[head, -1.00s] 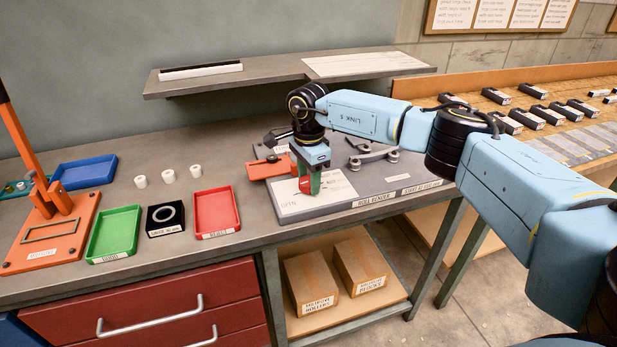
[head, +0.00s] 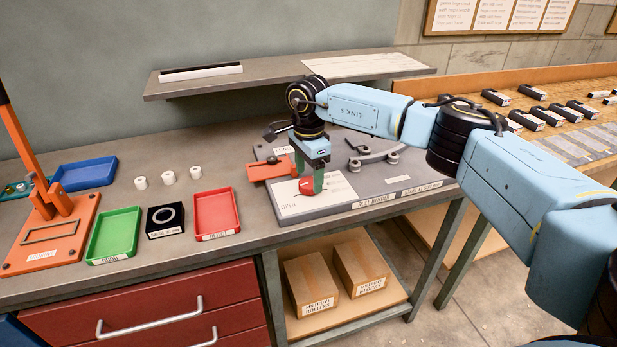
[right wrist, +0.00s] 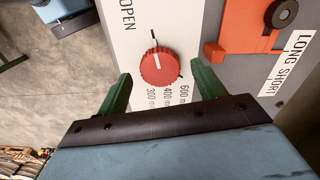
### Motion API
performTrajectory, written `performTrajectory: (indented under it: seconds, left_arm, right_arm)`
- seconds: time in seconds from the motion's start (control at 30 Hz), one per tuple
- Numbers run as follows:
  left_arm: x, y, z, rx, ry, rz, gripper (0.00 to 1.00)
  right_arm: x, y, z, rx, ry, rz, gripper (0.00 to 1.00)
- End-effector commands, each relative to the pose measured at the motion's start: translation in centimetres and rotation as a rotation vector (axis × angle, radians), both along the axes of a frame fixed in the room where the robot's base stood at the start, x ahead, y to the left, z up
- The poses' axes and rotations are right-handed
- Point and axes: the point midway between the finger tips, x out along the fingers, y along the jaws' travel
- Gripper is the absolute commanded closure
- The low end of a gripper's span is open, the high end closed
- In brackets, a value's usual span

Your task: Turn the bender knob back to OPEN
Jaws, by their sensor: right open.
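The red bender knob (head: 306,187) sits on the white dial plate (head: 288,204) of the roll bender. In the right wrist view the knob (right wrist: 158,68) shows a white line pointing toward the top of the picture, near a black tick. The word OPEN (right wrist: 127,15) is at the upper left; the 300, 400 and 600 marks (right wrist: 166,97) are below the knob. My right gripper (head: 309,176) is over the knob, pointing down. In the right wrist view its green fingers (right wrist: 162,75) are open, one on each side of the knob, with gaps visible. My left gripper is not in view.
An orange bender part (right wrist: 237,30) lies close to the right finger, beside a LONG SHORT label (right wrist: 289,62). A curved metal piece with rollers (head: 375,155) is behind the plate. A red tray (head: 216,213) stands left of the bender.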

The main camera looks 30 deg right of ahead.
Motion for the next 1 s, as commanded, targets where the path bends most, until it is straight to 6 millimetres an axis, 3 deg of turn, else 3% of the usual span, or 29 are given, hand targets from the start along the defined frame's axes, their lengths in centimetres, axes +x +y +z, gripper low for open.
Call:
performTrajectory:
  seconds: [0.3,0.5,0.7,1.0]
  left_arm:
    - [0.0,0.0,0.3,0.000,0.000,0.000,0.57]
    - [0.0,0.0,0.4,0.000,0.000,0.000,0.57]
    - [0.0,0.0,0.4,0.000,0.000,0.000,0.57]
    - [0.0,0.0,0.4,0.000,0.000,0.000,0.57]
  right_arm:
    - [0.1,0.0,7.3,0.001,-0.005,-0.001,0.31]
    - [0.0,0.0,10.5,0.001,-0.003,-0.001,0.31]
    - [0.0,0.0,11.7,0.001,-0.002,0.000,0.31]
    - [0.0,0.0,11.7,0.001,-0.001,0.000,0.31]
